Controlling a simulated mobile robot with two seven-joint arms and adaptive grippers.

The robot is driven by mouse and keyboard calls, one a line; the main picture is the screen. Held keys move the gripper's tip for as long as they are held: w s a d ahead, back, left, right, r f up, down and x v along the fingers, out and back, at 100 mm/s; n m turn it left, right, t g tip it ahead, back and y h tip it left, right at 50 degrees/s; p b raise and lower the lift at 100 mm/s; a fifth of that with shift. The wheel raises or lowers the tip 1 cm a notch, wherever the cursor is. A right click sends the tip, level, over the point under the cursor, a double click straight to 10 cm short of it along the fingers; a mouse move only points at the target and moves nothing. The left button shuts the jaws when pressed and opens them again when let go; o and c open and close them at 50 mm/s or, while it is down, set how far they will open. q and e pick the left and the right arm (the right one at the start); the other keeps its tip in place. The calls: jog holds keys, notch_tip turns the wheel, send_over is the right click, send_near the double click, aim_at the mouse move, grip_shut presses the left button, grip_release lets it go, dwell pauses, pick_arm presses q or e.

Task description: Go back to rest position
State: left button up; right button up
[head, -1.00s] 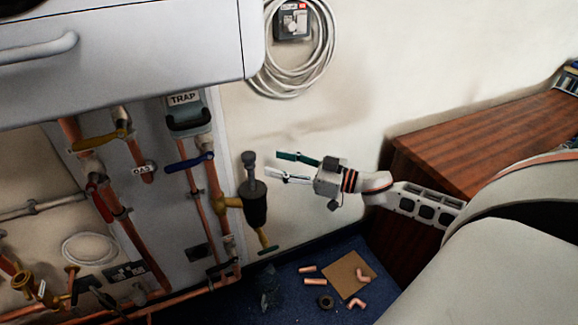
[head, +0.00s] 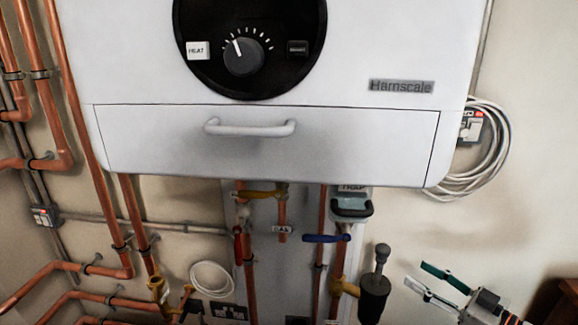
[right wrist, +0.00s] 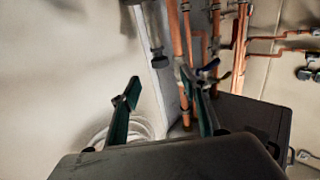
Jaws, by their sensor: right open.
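My right gripper (head: 414,273) is at the lower right of the head view. Its two fingers, one green and one pale, stand apart with nothing between them. The tips point left, a little right of a black cylinder (head: 374,298) on the pipework and apart from it in the picture. In the right wrist view both green fingers (right wrist: 164,90) are spread and empty, with pipes and wall beyond. My left gripper is in neither view.
A white boiler (head: 270,140) with a handle and dial fills the upper middle. Copper pipes (head: 70,90) run down the left. A coiled cable (head: 495,150) hangs at right. The wall between cable and right gripper is clear. A brown wooden edge (head: 555,300) shows at lower right.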

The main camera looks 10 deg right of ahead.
pick_arm(q)
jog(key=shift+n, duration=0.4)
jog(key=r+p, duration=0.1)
jog(key=p, duration=0.2)
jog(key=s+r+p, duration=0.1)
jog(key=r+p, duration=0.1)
jog(key=p, duration=0.1)
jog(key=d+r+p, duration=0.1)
jog(key=p, duration=0.2)
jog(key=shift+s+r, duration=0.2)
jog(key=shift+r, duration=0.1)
pick_arm(e)
jog(key=s+a+f+g+h, duration=0.2)
jog(key=s+a+f+h, duration=0.1)
jog(key=s+a+f, duration=0.6)
jog(key=s+a+f+m+g+h, duration=0.1)
jog(key=s+a+f+g+h, duration=0.2)
jog(key=s+a+f, duration=0.6)
jog(key=s+a, duration=0.1)
jog(key=s, duration=0.6)
jog(key=shift+a+m, duration=0.3)
jog(key=shift+a, duration=0.05)
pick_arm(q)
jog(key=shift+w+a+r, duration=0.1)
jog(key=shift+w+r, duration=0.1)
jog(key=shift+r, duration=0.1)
pick_arm(e)
jog(key=shift+f, duration=0.1)
